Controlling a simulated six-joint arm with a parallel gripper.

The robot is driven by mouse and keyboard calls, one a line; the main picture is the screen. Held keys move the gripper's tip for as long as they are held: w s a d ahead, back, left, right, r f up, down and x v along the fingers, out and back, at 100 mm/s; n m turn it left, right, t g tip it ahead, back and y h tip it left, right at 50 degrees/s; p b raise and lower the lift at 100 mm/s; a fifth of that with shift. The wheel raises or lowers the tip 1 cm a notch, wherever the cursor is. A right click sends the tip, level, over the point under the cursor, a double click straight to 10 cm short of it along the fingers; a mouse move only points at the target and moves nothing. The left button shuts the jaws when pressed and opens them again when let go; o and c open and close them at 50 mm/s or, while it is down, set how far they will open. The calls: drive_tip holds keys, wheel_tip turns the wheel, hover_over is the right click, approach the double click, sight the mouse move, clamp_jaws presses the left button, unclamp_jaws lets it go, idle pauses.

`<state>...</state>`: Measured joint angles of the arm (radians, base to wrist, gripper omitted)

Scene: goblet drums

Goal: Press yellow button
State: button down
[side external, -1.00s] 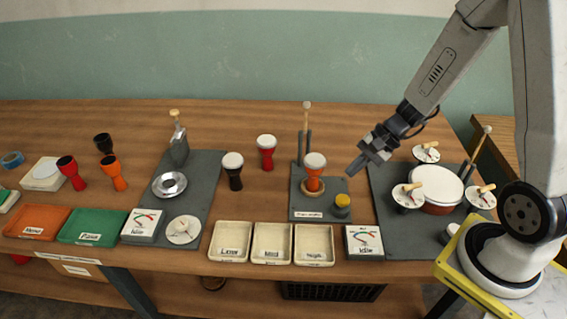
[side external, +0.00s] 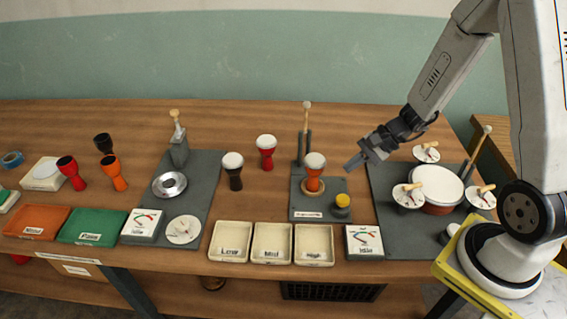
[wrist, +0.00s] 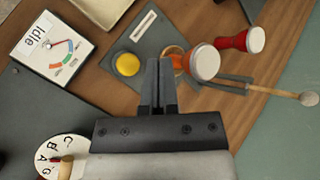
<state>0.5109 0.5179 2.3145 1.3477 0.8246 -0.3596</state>
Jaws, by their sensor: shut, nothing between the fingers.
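The yellow button (side external: 342,200) sits on a dark base at the right front of a small grey board (side external: 310,214). It also shows in the wrist view (wrist: 127,64), just left of my fingertips. An orange goblet drum (side external: 314,178) with a white head stands upright on a wooden ring on the same board. My gripper (side external: 355,165) is shut and empty. In the side view it appears above and to the right of the button, apart from it. In the wrist view my fingertips (wrist: 159,62) lie between the button and the orange drum.
A mallet on a stand (side external: 306,130) rises behind the orange drum. A red goblet drum (side external: 266,150) stands behind left. A larger drum (side external: 437,186) with several dials is right. A meter (side external: 364,241) reading Idle and several trays (side external: 231,259) line the front.

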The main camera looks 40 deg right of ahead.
sight(341, 198)
drive_tip(key=shift+f, duration=4.05)
drive_tip(key=shift+f, duration=0.15)
drive_tip(key=shift+f, duration=0.25)
drive_tip(key=shift+f, duration=1)
idle(0.7)
drive_tip(key=shift+r, duration=1.45)
